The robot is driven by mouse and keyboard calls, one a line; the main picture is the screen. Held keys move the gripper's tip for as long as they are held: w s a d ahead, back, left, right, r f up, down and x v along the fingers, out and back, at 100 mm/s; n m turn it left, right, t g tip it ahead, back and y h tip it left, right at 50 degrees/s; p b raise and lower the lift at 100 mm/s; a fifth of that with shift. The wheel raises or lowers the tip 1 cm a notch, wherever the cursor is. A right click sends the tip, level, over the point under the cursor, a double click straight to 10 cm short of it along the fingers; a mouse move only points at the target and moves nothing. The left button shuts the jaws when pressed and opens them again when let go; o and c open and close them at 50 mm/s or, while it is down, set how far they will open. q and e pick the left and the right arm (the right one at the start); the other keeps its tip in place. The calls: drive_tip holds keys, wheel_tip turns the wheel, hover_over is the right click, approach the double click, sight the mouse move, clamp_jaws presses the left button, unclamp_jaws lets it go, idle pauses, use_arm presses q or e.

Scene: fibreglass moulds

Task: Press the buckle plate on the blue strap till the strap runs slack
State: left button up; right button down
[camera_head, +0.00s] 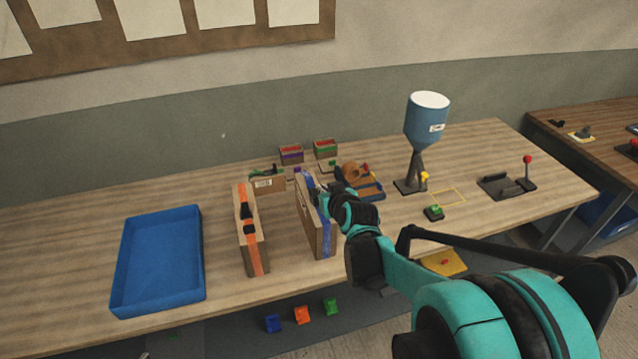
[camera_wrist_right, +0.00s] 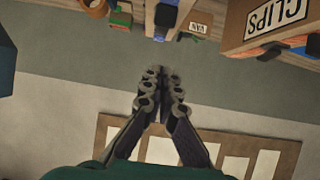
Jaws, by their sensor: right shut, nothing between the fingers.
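The gripper and wrist hide part of the strap, and the buckle plate is not clear. In the right wrist view the gripper's fingers (camera_wrist_right: 163,80) are together and empty.
A blue tray (camera_head: 128,262) lies further left. A CLIPS box (camera_wrist_right: 240,40) is near the gripper. A blue hopper (camera_head: 424,122) stands to the right. Small coloured boxes (camera_head: 325,150) are behind.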

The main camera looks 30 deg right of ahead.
drive_tip(key=v, duration=0.2)
drive_tip(key=shift+s+r, duration=0.1)
drive_tip(key=shift+s, duration=0.3)
drive_tip(key=shift+a, duration=0.1)
drive_tip(key=s+a+f+n+g+y+b, duration=0.1)
drive_tip(key=s+a+f+g+b, duration=0.1)
drive_tip(key=s+a+f, duration=0.3)
drive_tip(key=s+a+f+n+g+y+b, duration=0.1)
drive_tip(key=s+a+f+g+b, duration=0.2)
drive_tip(key=s+a, duration=1)
wheel_tip(320, 180, down, 3)
drive_tip(key=shift+r+n+y+b, duration=0.2)
drive_tip(key=shift+n+y+b, duration=0.15)
drive_tip(key=shift+b, duration=0.55)
